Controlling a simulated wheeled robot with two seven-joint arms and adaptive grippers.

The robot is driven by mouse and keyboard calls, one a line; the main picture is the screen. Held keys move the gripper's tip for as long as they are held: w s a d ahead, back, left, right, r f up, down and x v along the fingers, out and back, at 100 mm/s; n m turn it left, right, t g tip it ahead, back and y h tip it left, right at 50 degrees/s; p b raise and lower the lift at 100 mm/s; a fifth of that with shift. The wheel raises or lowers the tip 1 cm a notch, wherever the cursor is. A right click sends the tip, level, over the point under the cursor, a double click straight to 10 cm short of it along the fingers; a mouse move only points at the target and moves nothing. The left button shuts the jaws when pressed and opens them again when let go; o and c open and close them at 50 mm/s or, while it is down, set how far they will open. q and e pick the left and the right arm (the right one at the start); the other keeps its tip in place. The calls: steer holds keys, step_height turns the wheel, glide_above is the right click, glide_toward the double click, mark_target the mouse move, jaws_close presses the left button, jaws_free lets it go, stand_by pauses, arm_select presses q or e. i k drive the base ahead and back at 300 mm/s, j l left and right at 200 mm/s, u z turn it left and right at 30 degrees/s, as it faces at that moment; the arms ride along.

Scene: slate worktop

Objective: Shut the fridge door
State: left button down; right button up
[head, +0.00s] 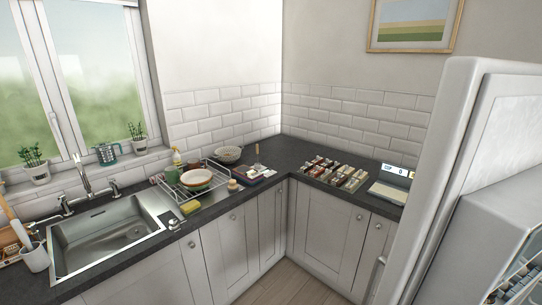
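The fridge door (440,165) is a tall white slab with a rounded top corner, close to me at the right edge of the head view. It stands open, with its pale inner side (510,125) turned towards me. A white box-like part (478,245) with wire racks juts out at the lower right. A light handle (377,274) shows at the door's left edge. The fridge's inside and the hinge are not clearly visible. Neither of my grippers is in view.
Grey cupboards stand below. Some wooden floor (283,285) shows clear.

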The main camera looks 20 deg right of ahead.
mark_target(473, 202)
steer(key=i+z, duration=0.15)
steer(key=z, duration=0.3)
steer(key=i+z, duration=0.2)
steer(key=z, duration=0.2)
steer(key=i+j+z, duration=0.15)
steer(key=z, duration=0.3)
steer(key=i+j+z, duration=0.1)
steer(key=z, duration=0.35)
steer(key=i+j+z, duration=0.1)
steer(key=j+z, duration=0.3)
steer(key=i+j+z, duration=0.1)
steer(key=z, duration=0.35)
steer(key=i+j+z, duration=0.15)
steer(key=j+z, duration=0.15)
steer(key=i+j+z, duration=0.1)
steer(key=j+z, duration=0.5)
steer(key=j, duration=0.15)
steer(key=i, duration=0.05)
